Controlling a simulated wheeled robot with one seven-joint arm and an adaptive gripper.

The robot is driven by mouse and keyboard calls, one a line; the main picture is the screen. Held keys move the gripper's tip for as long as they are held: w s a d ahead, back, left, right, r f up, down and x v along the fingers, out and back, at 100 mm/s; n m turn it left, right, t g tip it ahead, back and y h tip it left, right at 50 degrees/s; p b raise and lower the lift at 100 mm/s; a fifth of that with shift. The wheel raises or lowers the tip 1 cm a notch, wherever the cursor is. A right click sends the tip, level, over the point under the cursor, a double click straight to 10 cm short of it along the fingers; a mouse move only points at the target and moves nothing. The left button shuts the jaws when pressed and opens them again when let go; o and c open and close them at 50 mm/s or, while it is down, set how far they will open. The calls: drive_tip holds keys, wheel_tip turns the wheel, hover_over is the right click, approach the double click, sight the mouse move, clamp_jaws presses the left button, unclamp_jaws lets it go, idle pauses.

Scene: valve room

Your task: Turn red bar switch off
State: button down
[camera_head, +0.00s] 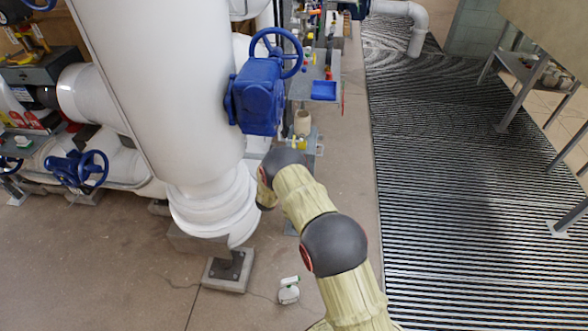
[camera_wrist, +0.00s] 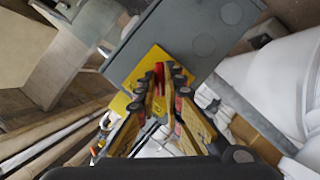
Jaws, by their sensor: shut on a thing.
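In the wrist view, the red bar switch (camera_wrist: 158,72) sits on a yellow plate (camera_wrist: 148,60) fixed to a grey box (camera_wrist: 185,30). My gripper (camera_wrist: 167,76) has its yellow and black fingers on either side of the red bar, closed on it. The fingers cover much of the bar, so its exact angle is hard to tell. In the head view my arm reaches up to the grey stand behind the large white pipe, and my gripper and the switch cannot be made out there.
The large white pipe (camera_head: 165,90) with a blue valve wheel (camera_head: 276,52) stands close left of my arm. A spray bottle (camera_head: 289,290) is on the floor. Ribbed dark matting (camera_head: 450,180) at right is clear, with metal-legged tables beyond.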

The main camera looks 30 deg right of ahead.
idle(0.4)
drive_tip(key=c, duration=2)
unclamp_jaws()
drive_tip(key=shift+o, duration=0.5)
drive_tip(key=shift+a, duration=0.1)
drive_tip(key=v, duration=1.2)
